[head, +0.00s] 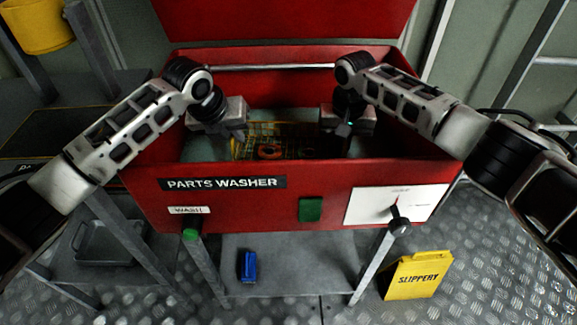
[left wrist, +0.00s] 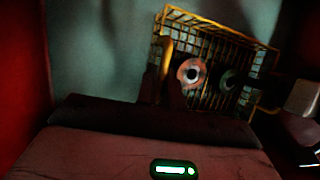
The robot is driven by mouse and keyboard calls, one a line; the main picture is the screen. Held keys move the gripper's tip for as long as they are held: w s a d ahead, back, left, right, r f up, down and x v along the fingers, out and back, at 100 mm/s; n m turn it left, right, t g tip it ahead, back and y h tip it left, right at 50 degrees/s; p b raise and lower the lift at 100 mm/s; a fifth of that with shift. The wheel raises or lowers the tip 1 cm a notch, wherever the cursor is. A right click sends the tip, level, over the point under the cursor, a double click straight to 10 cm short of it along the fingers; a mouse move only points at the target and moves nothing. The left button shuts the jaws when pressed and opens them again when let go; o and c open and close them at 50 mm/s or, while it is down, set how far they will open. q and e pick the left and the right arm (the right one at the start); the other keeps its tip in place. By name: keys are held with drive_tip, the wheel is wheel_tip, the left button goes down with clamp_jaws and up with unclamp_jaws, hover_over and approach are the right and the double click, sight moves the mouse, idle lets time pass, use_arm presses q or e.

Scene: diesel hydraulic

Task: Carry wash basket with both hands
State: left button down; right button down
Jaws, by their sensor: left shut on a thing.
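The yellow wire wash basket (head: 241,148) sits inside the red parts washer (head: 250,198). The left wrist view shows the basket (left wrist: 222,29) with an orange ring-shaped part (left wrist: 191,73) and a darker round part (left wrist: 230,80) in it. My left gripper (head: 238,133) is at the basket's left side, shut on its yellow handle (left wrist: 166,55). My right gripper (head: 335,143) points down at the basket's right side, by the other handle (left wrist: 266,110). Its fingertips are dark and partly hidden, so I cannot tell whether they hold that handle.
The washer's walls surround both grippers, and its red lid (head: 290,18) stands open behind. A green WASH button (head: 190,234) and a dial panel (head: 390,205) are on the front. A blue object (head: 248,266) lies on the shelf below. A yellow SLIPPERY sign (head: 416,276) stands on the floor at right.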

use_arm(q)
drive_tip(key=c, duration=1.5)
unclamp_jaws()
drive_tip(key=shift+a+f, duration=0.1)
drive_tip(key=shift+f, duration=0.2)
drive_tip(key=shift+c, duration=0.2)
use_arm(e)
drive_tip(key=c, duration=1.6)
unclamp_jaws()
drive_tip(key=shift+w, duration=0.1)
drive_tip(key=shift+c, duration=0.2)
use_arm(q)
drive_tip(key=shift+r, duration=0.1)
use_arm(e)
drive_tip(key=shift+f, duration=0.1)
use_arm(q)
drive_tip(key=shift+s+r, duration=0.1)
drive_tip(key=shift+r, duration=0.2)
drive_tip(key=v, duration=1.1)
use_arm(e)
wheel_tip(320, 180, up, 12)
use_arm(q)
drive_tip(key=shift+s+a+r, duration=0.1)
drive_tip(key=shift+a, duration=0.05)
